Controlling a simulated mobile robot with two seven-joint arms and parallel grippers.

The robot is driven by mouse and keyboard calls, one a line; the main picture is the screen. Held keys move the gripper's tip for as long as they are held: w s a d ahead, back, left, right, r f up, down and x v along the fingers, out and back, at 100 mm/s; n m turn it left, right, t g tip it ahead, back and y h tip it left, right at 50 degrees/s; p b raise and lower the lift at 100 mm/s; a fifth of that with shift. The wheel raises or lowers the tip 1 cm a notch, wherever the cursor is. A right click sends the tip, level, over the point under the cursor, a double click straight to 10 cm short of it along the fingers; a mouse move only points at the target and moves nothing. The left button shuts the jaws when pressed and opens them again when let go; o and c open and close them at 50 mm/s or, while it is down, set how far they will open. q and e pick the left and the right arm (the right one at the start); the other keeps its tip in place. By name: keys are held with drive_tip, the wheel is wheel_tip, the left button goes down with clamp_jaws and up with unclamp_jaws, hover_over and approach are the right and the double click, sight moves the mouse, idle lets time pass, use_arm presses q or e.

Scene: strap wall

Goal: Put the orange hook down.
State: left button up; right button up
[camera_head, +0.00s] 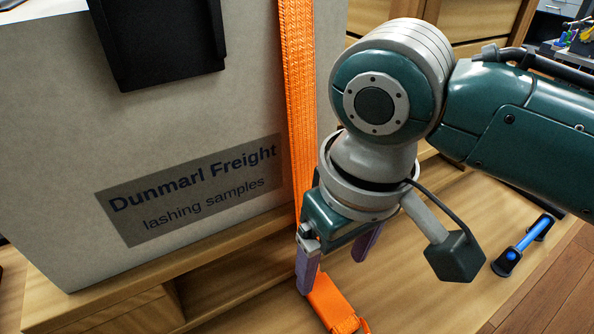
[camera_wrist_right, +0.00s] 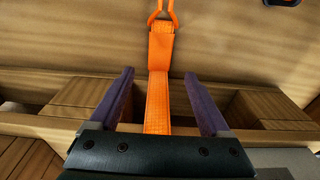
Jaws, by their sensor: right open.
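An orange strap (camera_head: 297,110) hangs down the front of the grey box and bends onto the wooden surface. Its flat orange end piece (camera_head: 331,300) lies on the wood below my right gripper. In the right wrist view the orange hook (camera_wrist_right: 162,11) shows at the top edge, a bent double wire beyond the end piece (camera_wrist_right: 161,48); its tip is cut off. My right gripper (camera_head: 336,262) is open, its purple fingers apart. In the wrist view the strap (camera_wrist_right: 157,105) runs between the fingers, with clear gaps on both sides. My left gripper is out of view.
The large grey box (camera_head: 60,150), labelled "Dunmarl Freight lashing samples", stands at the left on a wooden ledge. A dark panel (camera_head: 155,45) is on its front. A blue and black handle (camera_head: 525,243) lies at the right. Bare wood lies between it and the gripper.

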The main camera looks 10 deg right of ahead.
drive_tip(key=s+a+r+y+p, duration=0.1)
drive_tip(key=s+a+r+y, duration=0.1)
drive_tip(key=s+r, duration=0.3)
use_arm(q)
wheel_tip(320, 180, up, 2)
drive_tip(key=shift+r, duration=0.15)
use_arm(e)
drive_tip(key=s+d+m+t+h, duration=0.2)
drive_tip(key=s+d, duration=0.8)
drive_tip(key=d, duration=0.1)
drive_tip(key=shift+d+f, duration=0.15)
drive_tip(key=shift+d, duration=0.05)
use_arm(q)
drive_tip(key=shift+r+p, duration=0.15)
drive_tip(key=shift+p, duration=0.15)
